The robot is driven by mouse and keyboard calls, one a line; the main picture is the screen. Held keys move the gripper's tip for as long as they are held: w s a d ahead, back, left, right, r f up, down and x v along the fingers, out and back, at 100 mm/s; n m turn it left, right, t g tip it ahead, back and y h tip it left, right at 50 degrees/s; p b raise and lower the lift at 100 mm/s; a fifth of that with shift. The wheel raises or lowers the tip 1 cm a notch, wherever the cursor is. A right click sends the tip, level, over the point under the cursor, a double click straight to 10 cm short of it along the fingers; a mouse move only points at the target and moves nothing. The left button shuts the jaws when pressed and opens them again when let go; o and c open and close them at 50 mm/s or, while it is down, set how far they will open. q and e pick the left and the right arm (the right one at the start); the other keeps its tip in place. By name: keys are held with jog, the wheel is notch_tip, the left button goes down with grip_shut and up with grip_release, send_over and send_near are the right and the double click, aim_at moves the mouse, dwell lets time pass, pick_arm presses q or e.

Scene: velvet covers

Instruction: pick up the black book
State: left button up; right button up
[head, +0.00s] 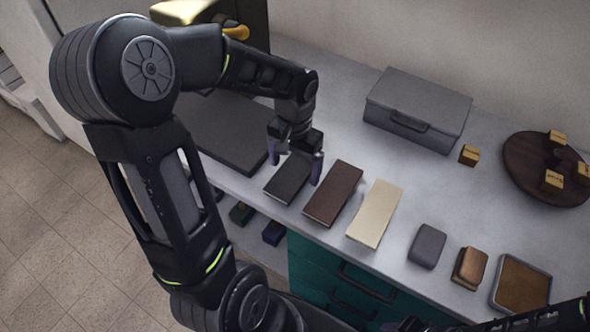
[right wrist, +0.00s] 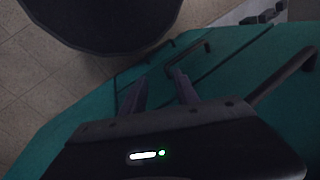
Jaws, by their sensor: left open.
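The black book (head: 287,182) lies flat on the light countertop, at the left end of a row of items. My left gripper (head: 295,163) is open above the book's far part, with one finger on each side of it. I cannot tell whether the fingers touch the book. The gripper body hides the book's far end. My right gripper (right wrist: 159,92) shows in the right wrist view with its fingers apart and nothing between them, in front of teal drawers.
A brown book (head: 333,194) lies close right of the black one, then a cream book (head: 375,214). A dark flat panel (head: 222,133) is to the left. A grey case (head: 417,105) and a round wooden tray (head: 521,172) stand farther back. Clear counter lies between.

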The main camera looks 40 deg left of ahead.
aim_at(295, 170)
dwell(0.6)
pick_arm(q)
jog(key=c, duration=1.6)
notch_tip(295, 170, up, 10)
dwell(0.4)
